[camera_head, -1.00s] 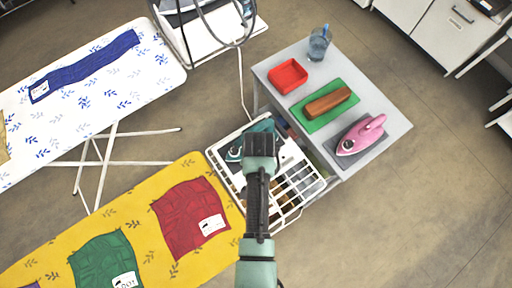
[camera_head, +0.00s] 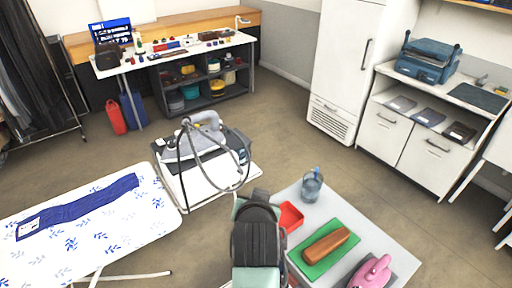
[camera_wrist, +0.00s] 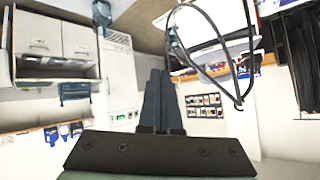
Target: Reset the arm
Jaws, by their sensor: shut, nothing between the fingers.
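My gripper (camera_wrist: 160,102) shows in the wrist view with its dark fingers together and nothing between them. In the head view my arm rises from the bottom middle, in front of the grey side table, and its fingertips are hidden there. The wrist view looks across the room and appears upside down, with cabinets at left and a looping hose at upper right.
The side table (camera_head: 395,245) holds a red tray (camera_head: 290,216), a water jug (camera_head: 312,185), a wooden block (camera_head: 326,246) on a green mat and a pink iron (camera_head: 372,272). A white-blue ironing board (camera_head: 130,215) stands left. A steam station (camera_head: 205,150) stands behind.

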